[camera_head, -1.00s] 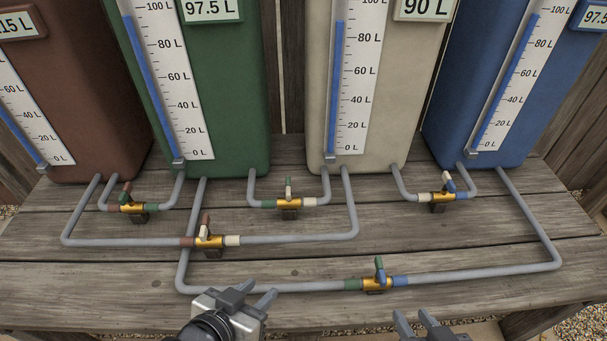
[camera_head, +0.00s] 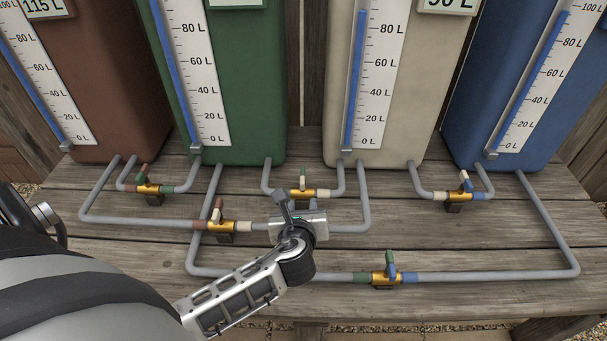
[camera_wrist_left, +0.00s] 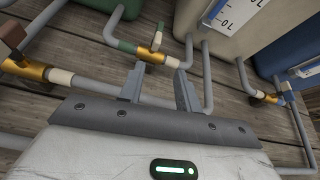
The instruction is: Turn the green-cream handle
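The green-cream valve (camera_head: 302,193) is a brass body on the pipe between the green and cream tanks, with a green collar on its left and a cream one on its right. Its small handle (camera_head: 302,178) stands up from the body. My left gripper (camera_head: 297,201) is just in front of this valve, over the tabletop. In the left wrist view, the two fingers (camera_wrist_left: 159,78) are apart with nothing between them, and the valve (camera_wrist_left: 148,54) with its upright handle (camera_wrist_left: 158,38) lies just beyond the tips. My right gripper is not in view.
A red-cream valve (camera_head: 217,226) sits left of my left gripper on a pipe passing beneath it. A green-blue valve (camera_head: 386,277) is at the front right, a cream-blue valve (camera_head: 455,196) at the right, and a red-green valve (camera_head: 150,188) at the left. Tanks stand behind.

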